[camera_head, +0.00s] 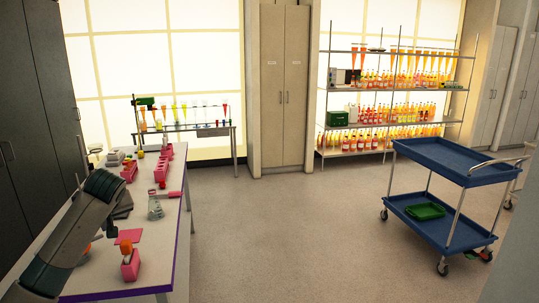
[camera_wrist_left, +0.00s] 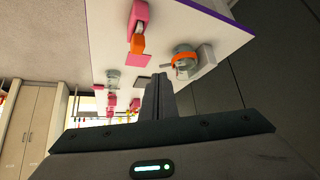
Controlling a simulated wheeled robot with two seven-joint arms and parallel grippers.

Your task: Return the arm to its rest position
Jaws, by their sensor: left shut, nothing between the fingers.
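My left arm (camera_head: 65,235) comes in from the lower left of the head view and reaches over the white table. In the left wrist view my left gripper (camera_wrist_left: 158,80) shows its two dark fingers shut together with nothing between them. It is apart from the pink holder (camera_wrist_left: 140,14) with an orange item (camera_wrist_left: 138,44), which also stands near the table's front in the head view (camera_head: 130,268). My right gripper is not in view.
The white table (camera_head: 100,278) carries several pink holders and a glass flask (camera_head: 155,208). A blue cart (camera_head: 440,157) with a green tray (camera_head: 425,211) stands at right. Stocked shelves (camera_head: 385,93) stand at the back. The middle floor is clear.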

